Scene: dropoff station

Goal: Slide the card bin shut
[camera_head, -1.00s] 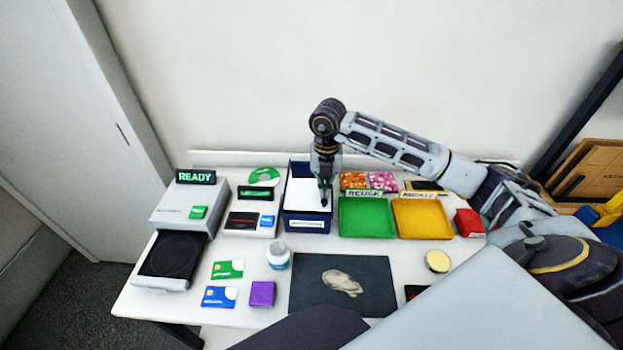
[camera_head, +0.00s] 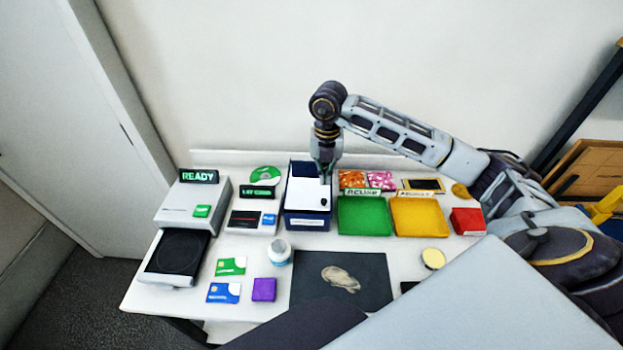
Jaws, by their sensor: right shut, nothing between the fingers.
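The card bin (camera_head: 307,221) is a dark blue box with a white label on its front, at the back middle of the table. Its white lid panel (camera_head: 303,194) reaches the front rim, and a small black knob stands on its right front part. A dark blue strip shows behind the panel; I cannot tell whether it is an opening. My right gripper (camera_head: 325,180) points down above the panel's right side, behind the knob. It is shut with nothing in it; contact with the panel is unclear. My left gripper is not in view.
A green tray (camera_head: 364,230) and a yellow tray (camera_head: 422,232) stand close right of the bin. A card reader (camera_head: 252,221) stands left. A device (camera_head: 180,203) with a READY sign is far left.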

